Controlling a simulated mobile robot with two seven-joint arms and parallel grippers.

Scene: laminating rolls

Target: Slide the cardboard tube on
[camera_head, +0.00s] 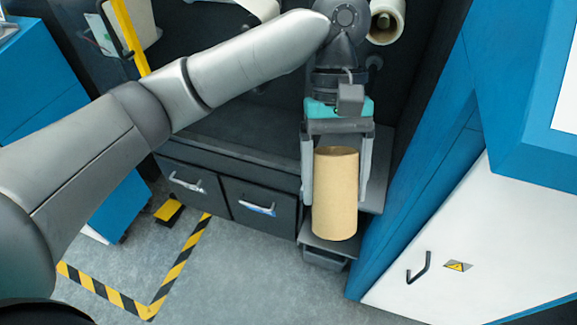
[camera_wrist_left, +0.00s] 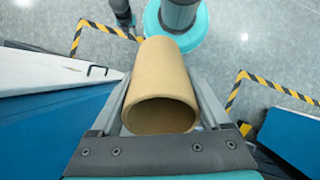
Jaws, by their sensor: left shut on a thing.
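The cardboard tube (camera_head: 336,200) is a plain tan cylinder, upright in the head view. The tube hangs below the gripper's teal and grey palm, in front of the machine's dark cabinet. In the left wrist view the tube (camera_wrist_left: 163,80) lies between the fingers, with its open, hollow end facing the camera. A white roll with a brown core (camera_head: 386,18) shows at the top of the head view, partly cut off by the frame. My right gripper is not in view.
Dark drawers with handles (camera_head: 187,182) stand left of the tube, and a small shelf (camera_head: 350,247) is behind its lower end. A blue and white cabinet (camera_head: 460,235) stands close on the right. Grey floor with yellow-black striped tape (camera_head: 180,262) is open at lower left.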

